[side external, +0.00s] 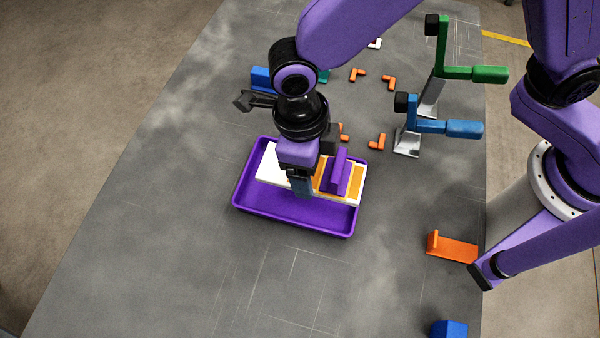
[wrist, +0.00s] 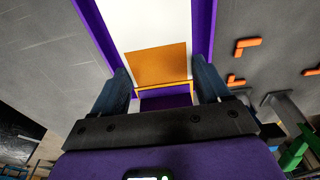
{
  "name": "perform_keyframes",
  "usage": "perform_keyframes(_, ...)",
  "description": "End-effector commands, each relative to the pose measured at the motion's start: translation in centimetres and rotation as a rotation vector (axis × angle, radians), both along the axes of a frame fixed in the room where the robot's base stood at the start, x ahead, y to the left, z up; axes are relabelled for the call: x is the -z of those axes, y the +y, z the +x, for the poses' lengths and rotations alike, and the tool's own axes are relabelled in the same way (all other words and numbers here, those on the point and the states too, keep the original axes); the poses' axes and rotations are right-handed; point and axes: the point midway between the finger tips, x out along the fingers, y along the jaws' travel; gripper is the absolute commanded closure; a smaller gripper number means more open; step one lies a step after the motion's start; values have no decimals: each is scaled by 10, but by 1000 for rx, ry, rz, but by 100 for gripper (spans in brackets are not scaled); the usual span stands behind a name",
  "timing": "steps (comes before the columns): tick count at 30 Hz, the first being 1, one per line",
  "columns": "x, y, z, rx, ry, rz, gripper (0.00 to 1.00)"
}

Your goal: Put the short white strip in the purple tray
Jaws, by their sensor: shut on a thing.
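The short white strip (side external: 269,166) has an orange patch and a raised purple block near its right end. It also shows in the wrist view (wrist: 145,25), running between my fingers. My gripper (side external: 300,188) is shut on the strip, with one dark blue finger at each side in the wrist view (wrist: 162,82). The purple tray (side external: 290,217) lies under the strip on the grey table. The strip is over the tray, its right end overlapping the tray's right rim in the side view. I cannot tell whether it touches the tray. My wrist hides part of the strip and the tray's back.
Several small orange corner pieces (side external: 377,142) lie behind the tray. A blue-handled clamp (side external: 430,126) and a green-handled clamp (side external: 470,73) stand at the back right. An orange bracket (side external: 452,247) and a blue block (side external: 450,329) lie front right. The table's front left is clear.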

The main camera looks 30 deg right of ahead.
Motion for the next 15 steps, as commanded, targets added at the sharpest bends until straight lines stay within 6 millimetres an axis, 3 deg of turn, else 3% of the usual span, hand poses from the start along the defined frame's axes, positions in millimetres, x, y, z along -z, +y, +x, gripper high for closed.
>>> perform_keyframes(8,17,12,8,2,0,1,67)
perform_keyframes(15,45,13,8,2,1,1,67)
